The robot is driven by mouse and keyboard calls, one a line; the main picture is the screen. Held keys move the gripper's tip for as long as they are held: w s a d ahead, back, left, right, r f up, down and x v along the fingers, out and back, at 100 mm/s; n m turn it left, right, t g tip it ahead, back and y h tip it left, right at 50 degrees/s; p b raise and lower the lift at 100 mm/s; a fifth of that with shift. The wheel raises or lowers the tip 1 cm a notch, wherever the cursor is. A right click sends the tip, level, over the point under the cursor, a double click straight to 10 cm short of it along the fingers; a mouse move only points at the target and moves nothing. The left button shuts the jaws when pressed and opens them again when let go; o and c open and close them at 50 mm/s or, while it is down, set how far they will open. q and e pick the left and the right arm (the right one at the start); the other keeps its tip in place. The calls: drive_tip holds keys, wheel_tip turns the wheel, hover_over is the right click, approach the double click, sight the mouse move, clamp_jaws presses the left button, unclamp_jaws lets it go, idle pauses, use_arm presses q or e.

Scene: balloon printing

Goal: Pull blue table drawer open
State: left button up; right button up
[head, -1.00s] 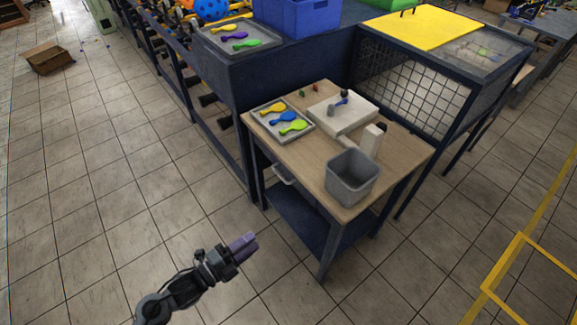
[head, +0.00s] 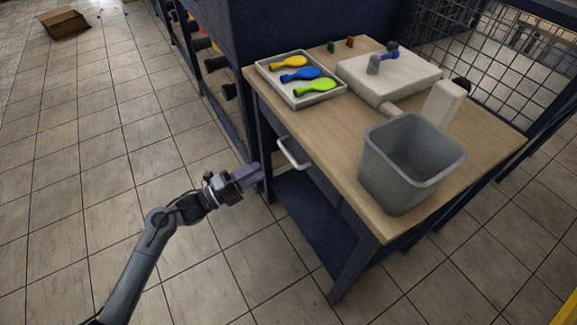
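The blue table (head: 351,262) has a wooden top and dark blue legs, and stands right of the middle in the head view. Its drawer has a light metal handle (head: 294,154) on the left-facing side, under the top. The drawer front is in shadow, and it appears closed. My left gripper (head: 256,176) has purple fingers and is left of the handle, a little lower in the picture, apart from it. Its fingers look close together, but I cannot tell whether they are open or shut. My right gripper is not in view.
On the tabletop are a tray (head: 262,69) with yellow, blue and green balloons, a white printing device (head: 390,72) and a grey bin (head: 390,184). A wire-mesh cage (head: 460,50) stands behind. The tiled floor to the left is free, with a cardboard box (head: 62,22) far off.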

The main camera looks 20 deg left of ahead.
sight(287, 152)
use_arm(q)
drive_tip(key=shift+w+a+b+x, duration=0.1)
drive_tip(key=shift+b+x, duration=1)
drive_tip(key=shift+x, duration=1.75)
drive_tip(key=shift+w+a+b+x, duration=0.1)
drive_tip(key=shift+b+x, duration=0.95)
drive_tip(key=shift+x, duration=1.85)
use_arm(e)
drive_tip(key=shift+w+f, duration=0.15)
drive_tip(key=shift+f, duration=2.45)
use_arm(q)
drive_tip(key=shift+f, duration=0.15)
drive_tip(key=shift+c, duration=0.3)
clamp_jaws()
